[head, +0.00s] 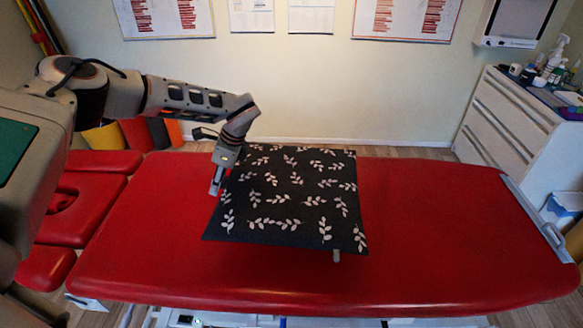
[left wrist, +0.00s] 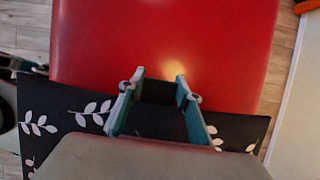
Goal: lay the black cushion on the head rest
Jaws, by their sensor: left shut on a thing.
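The black cushion (head: 285,205), flat and square with white leaf sprigs, is over the middle of the red treatment table in the head view. I cannot tell whether its underside touches the table. My left gripper (head: 217,184) is shut on its left edge. In the left wrist view the cushion (left wrist: 75,125) shows between and beside the fingers (left wrist: 158,95). The red head rest (head: 100,205), with a face hole and side pads, is at the table's left end, left of the gripper. My right gripper does not show.
The red table (head: 440,230) is bare right of the cushion. A small grey piece (head: 336,256) sticks out below the cushion's front edge; I cannot tell what it is. A white drawer cabinet (head: 510,120) with bottles stands at the right. Coloured rolls (head: 140,133) stand behind the head rest.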

